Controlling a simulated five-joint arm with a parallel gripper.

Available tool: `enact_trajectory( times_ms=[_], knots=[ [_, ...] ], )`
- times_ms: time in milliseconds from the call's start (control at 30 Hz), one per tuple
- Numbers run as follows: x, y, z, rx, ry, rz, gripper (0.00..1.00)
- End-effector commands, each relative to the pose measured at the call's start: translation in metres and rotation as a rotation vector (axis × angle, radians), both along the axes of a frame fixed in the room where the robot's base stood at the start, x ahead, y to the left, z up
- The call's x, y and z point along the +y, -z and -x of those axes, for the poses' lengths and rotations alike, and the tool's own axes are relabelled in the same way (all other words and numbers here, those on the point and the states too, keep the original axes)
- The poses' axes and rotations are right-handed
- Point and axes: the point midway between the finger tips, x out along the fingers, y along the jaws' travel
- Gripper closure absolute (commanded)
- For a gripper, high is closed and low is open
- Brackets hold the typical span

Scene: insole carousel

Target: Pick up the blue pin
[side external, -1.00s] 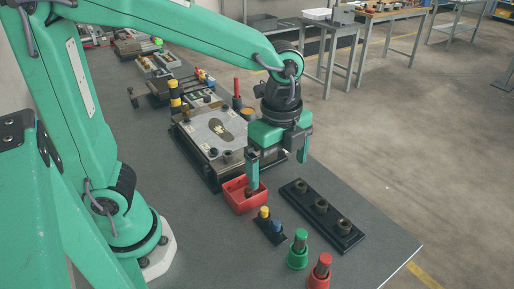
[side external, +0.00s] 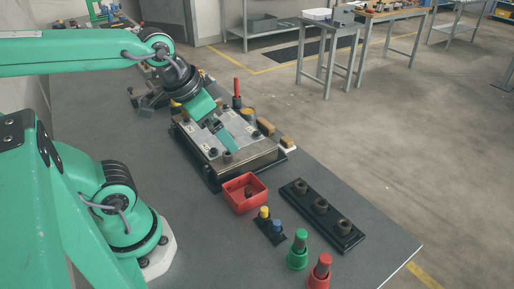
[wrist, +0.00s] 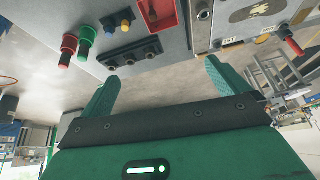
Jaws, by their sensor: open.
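The blue pin (side external: 277,226) stands in a small black holder (side external: 270,236) beside a yellow pin (side external: 264,212), near the front of the table in the side view. In the wrist view the blue pin (wrist: 107,22) shows near the top, left of the yellow pin (wrist: 126,26). My gripper (side external: 228,138) is tilted above the metal plate fixture, behind and to the left of the blue pin and well apart from it. In the wrist view my gripper (wrist: 160,85) has its two fingers wide apart with nothing between them.
A red bin (side external: 245,193) stands between the fixture (side external: 255,155) and the pin holder. A black block with three sockets (side external: 321,213) lies to the right. Green (side external: 298,251) and red (side external: 319,272) pegs stand in front. The grey table left of the holder is clear.

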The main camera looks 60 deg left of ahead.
Motion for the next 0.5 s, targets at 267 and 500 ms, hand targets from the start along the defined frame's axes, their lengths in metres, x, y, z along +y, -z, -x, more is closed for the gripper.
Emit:
enact_trajectory(
  times_ms=[267,500],
  knots=[
    [0.0063,0.0003,0.0055,-0.030,-0.091,0.033,0.04],
    [0.0061,0.0001,0.0053,-0.029,-0.088,0.032,0.48]
  ],
)
